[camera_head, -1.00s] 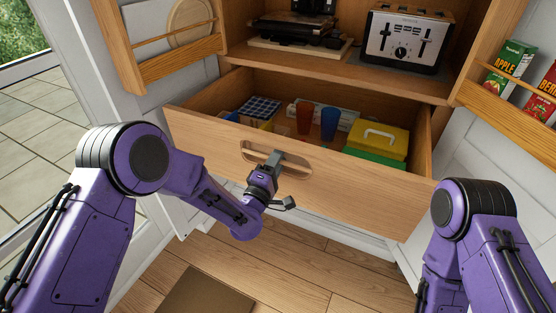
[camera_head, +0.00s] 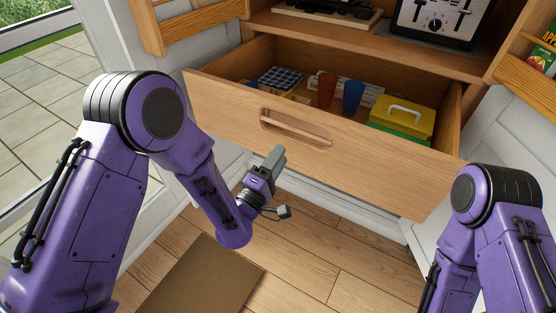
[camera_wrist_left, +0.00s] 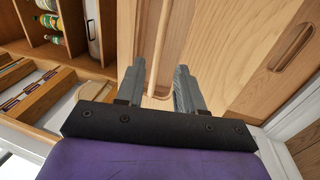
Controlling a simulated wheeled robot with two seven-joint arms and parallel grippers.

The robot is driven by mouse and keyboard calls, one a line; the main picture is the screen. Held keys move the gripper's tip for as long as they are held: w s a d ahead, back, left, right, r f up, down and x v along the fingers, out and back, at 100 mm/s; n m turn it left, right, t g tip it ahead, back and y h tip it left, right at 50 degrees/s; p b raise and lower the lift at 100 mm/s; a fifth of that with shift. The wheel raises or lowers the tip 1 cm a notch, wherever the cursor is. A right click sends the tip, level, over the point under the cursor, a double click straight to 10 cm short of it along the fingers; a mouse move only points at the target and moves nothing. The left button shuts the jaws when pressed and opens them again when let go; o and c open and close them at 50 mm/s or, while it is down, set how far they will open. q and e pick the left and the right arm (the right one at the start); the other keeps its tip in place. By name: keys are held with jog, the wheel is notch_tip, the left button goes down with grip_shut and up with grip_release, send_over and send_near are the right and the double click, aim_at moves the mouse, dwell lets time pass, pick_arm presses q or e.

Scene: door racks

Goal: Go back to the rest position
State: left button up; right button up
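My left gripper (camera_head: 274,160) is in front of the open wooden drawer (camera_head: 215,103), below and left of its slotted handle (camera_head: 295,128), and apart from the handle. In the left wrist view the left gripper (camera_wrist_left: 160,72) has its two grey fingers spread apart, with nothing held between them. My right arm (camera_head: 490,235) comes in at the lower right, and its gripper is out of view.
The drawer holds a blue cup (camera_head: 352,96), a red cup (camera_head: 326,90), a yellow box (camera_head: 405,115) and a dark grid-patterned item (camera_head: 280,77). A brown mat (camera_head: 205,280) lies on the wooden floor.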

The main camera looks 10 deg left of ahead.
pick_arm(q)
jog(key=s+a+f+m+g+y+p, duration=0.1)
jog(key=s+a+f+m+g+y, duration=0.3)
jog(key=f, duration=0.4)
jog(key=s+a+f+m+g+y+p, duration=0.1)
jog(key=s+a+f+m+g+y, duration=0.15)
jog(key=s+a+f+g, duration=0.35)
jog(key=s+a+f+g+y+p, duration=0.1)
jog(key=s+a+f+g+y, duration=0.1)
jog(key=s, duration=0.9)
jog(key=s+a+f+g+y+p, duration=0.1)
jog(key=s+a+f+g, duration=0.3)
jog(key=s+a, duration=0.5)
notch_tip(320, 180, down, 3)
jog(key=shift+s+a+r+m+y+p, duration=0.15)
jog(key=shift+s+m+y+p, duration=0.25)
jog(key=shift+s, duration=0.5)
